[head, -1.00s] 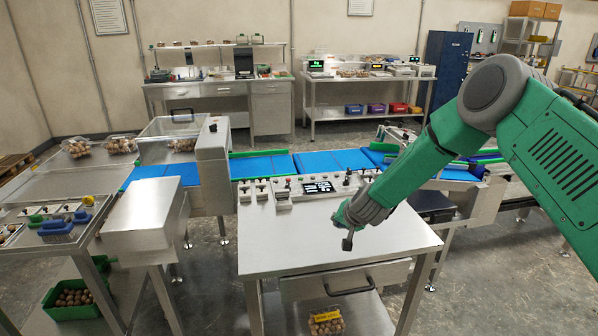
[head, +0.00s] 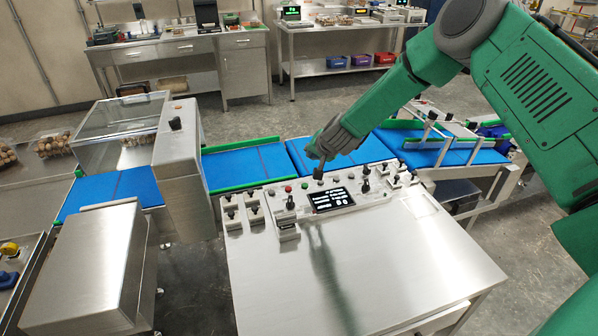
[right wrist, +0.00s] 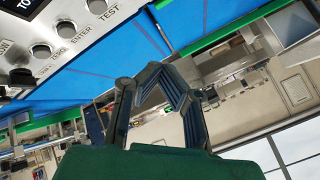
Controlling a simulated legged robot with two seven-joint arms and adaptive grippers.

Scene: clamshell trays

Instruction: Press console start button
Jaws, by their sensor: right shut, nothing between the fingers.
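The console (head: 330,197) is a pale panel with a dark lit screen (head: 331,199), black knobs and small round buttons, at the back of a steel table. A red button (head: 288,189) shows left of the screen; I cannot read which button is start. My right gripper (head: 319,172) is shut and empty, pointing down just above the console's back edge, behind the screen. My left gripper is out of view.
The steel table top (head: 370,265) in front of the console is bare. A blue conveyor (head: 245,165) with green rails runs behind it. A steel housing (head: 183,170) stands to the left, and a guide frame (head: 440,135) sits over the belt at right.

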